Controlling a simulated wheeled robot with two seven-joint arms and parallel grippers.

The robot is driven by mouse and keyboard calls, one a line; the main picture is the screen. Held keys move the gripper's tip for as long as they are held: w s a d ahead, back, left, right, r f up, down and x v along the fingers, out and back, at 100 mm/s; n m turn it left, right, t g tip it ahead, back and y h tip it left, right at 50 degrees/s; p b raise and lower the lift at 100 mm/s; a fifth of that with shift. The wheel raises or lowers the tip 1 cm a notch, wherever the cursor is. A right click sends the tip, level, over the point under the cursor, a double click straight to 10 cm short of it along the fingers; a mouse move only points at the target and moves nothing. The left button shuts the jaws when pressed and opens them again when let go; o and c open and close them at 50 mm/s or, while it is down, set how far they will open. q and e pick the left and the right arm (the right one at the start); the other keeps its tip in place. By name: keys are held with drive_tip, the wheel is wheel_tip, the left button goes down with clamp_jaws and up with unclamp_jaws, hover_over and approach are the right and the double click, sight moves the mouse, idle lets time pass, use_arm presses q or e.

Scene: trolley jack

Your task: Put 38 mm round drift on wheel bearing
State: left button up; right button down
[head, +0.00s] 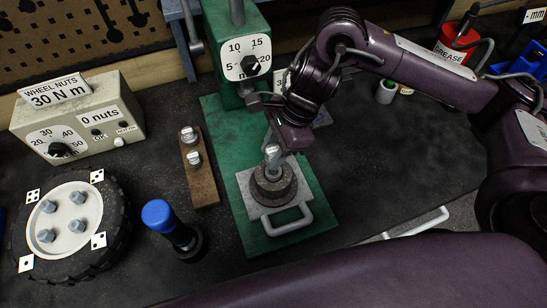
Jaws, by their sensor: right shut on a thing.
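My right gripper (283,146) comes in from the right and points down over the green press. It is shut on a grey metal drift (272,153), held by its upper part. The lower end of the drift is at the middle of the dark round wheel bearing (273,188), which sits on a light grey plate with a handle (291,226). Whether the drift rests on the bearing or hangs just above it, I cannot tell. Its size marking cannot be read. My left gripper is not in view.
The green press (238,60) stands behind, its dial close to my right gripper. A wooden block (203,184) with two metal pieces is left of it. A blue-topped tool (160,215), a wheel (69,226) and a wheel-nuts box (77,117) are further left.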

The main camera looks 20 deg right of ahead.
drive_tip(key=shift+f, duration=1.8)
drive_tip(key=shift+f+b, duration=0.25)
drive_tip(key=shift+b, duration=0.1)
drive_tip(key=c, duration=1)
unclamp_jaws()
drive_tip(key=shift+o, duration=0.2)
drive_tip(key=shift+s+r, duration=0.1)
drive_tip(key=shift+r+p, duration=0.3)
drive_tip(key=v, duration=1.1)
drive_tip(key=shift+d+r, duration=0.25)
drive_tip(key=shift+r, duration=0.05)
